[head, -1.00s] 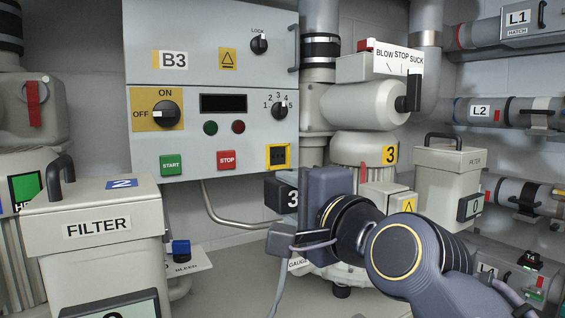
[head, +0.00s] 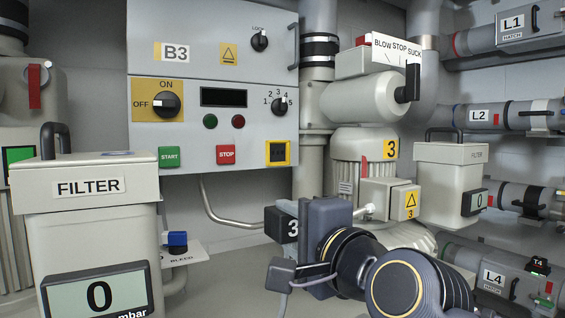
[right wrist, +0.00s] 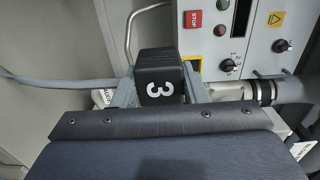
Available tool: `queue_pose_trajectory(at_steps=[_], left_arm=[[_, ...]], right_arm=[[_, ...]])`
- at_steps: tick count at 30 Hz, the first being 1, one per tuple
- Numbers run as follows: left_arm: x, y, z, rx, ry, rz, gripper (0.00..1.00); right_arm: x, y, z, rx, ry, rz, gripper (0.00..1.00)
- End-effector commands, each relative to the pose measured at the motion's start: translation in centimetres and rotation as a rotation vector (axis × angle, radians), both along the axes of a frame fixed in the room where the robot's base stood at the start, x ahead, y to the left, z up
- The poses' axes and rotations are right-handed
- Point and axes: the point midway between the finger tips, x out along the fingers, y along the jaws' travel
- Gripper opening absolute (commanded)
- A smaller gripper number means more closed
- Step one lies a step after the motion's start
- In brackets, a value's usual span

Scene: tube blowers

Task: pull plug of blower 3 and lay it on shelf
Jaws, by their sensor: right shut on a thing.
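My right gripper (head: 297,222) is shut on the plug (head: 281,225), a black block with a white 3. In the right wrist view the plug (right wrist: 158,78) sits between both fingers, with a grey cable (right wrist: 60,82) off to the left. Blower 3 (head: 358,153) stands behind, with a yellow 3 label. Its pale terminal box (head: 387,203) has a short metal stub on its left side; the plug is apart from it, to the left. I cannot tell for sure which surface is the shelf. My left gripper is not in view.
The control panel B3 (head: 213,120) is on the wall behind. A filter box (head: 88,205) with a display stands at the left, beside a blue-capped bleed fitting (head: 176,240). Another filter box (head: 450,165) and pipes L1, L2 and L4 (head: 490,275) are at the right.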

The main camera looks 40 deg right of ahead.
Motion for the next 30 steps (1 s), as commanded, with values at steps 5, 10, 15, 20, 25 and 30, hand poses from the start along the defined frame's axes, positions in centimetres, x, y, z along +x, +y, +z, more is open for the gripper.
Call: queue_pose_trajectory(at_steps=[5,10,15,20,25,30], left_arm=[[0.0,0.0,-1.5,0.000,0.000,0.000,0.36],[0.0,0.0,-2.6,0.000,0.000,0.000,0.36],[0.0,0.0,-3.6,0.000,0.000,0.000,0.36],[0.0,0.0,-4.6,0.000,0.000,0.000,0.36],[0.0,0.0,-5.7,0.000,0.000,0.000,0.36],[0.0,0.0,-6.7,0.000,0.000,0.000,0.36]], right_arm=[[0.0,0.0,-1.6,0.000,-0.001,0.000,0.07],[0.0,0.0,-2.8,0.000,-0.001,0.000,0.07],[0.0,0.0,-4.0,0.000,0.000,0.000,0.07],[0.0,0.0,-5.1,0.000,0.000,0.000,0.07],[0.0,0.0,-6.3,0.000,0.000,0.000,0.07],[0.0,0.0,-7.5,0.000,0.000,0.000,0.07]])
